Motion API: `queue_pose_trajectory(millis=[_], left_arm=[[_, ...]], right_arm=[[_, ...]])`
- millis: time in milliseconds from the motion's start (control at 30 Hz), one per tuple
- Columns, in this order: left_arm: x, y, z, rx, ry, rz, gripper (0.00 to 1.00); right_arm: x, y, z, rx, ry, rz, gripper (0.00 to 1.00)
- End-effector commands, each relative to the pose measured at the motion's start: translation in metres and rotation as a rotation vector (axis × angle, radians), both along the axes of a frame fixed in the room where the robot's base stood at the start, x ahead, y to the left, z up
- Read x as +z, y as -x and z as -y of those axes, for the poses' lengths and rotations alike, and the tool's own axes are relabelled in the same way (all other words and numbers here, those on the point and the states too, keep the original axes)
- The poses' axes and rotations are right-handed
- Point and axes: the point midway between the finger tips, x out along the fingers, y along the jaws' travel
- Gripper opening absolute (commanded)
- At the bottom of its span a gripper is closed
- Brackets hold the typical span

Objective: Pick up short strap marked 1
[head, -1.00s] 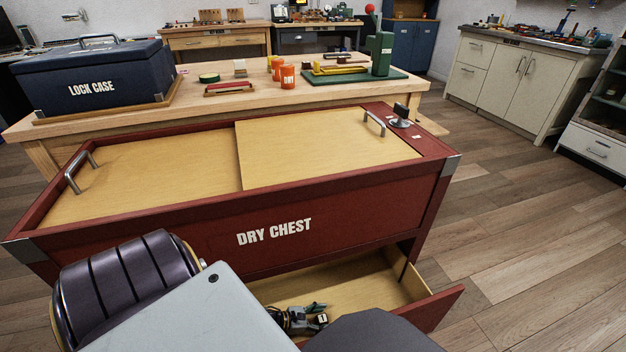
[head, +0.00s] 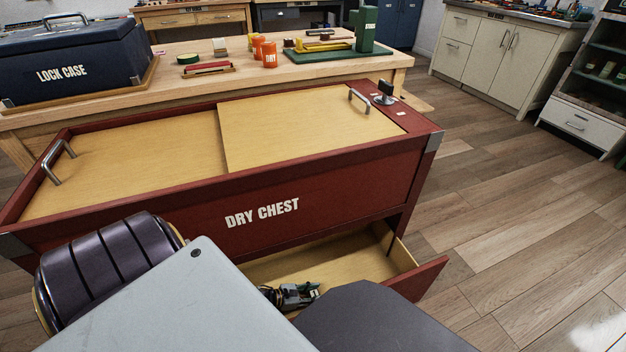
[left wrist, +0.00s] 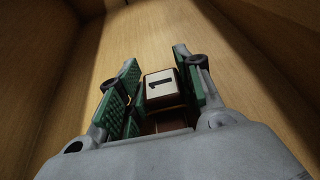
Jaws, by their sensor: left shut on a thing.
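The short strap marked 1 (left wrist: 162,88) shows in the left wrist view as a small brown piece with a white face and a black 1. It sits between the green-padded fingers of my left gripper (left wrist: 158,92), which is shut on it. In the head view my left gripper (head: 292,296) is low inside the open drawer (head: 352,258) of the dry chest (head: 320,203). The strap cannot be made out in the head view, where my own arm hides much of the drawer. My right gripper is not in view.
The drawer's red front (head: 420,279) stands out at the lower right. The chest's sliding lids (head: 310,128) have metal handles. Behind it, a wooden table (head: 200,92) bears the lock case (head: 70,60), orange cups (head: 268,54) and a green stand (head: 366,28). Floor is clear on the right.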

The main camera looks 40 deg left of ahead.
Motion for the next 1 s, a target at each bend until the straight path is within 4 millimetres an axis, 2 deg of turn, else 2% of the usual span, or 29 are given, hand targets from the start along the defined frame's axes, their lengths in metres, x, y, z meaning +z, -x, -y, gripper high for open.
queue_pose_trajectory(millis=[500,1000], left_arm=[[0.046,0.0,0.0,0.0,0.0,0.001,0.11],[0.088,0.0,0.0,0.0,-0.001,0.0,0.11]], right_arm=[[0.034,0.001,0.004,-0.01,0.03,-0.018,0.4],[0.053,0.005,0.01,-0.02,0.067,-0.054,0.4]])
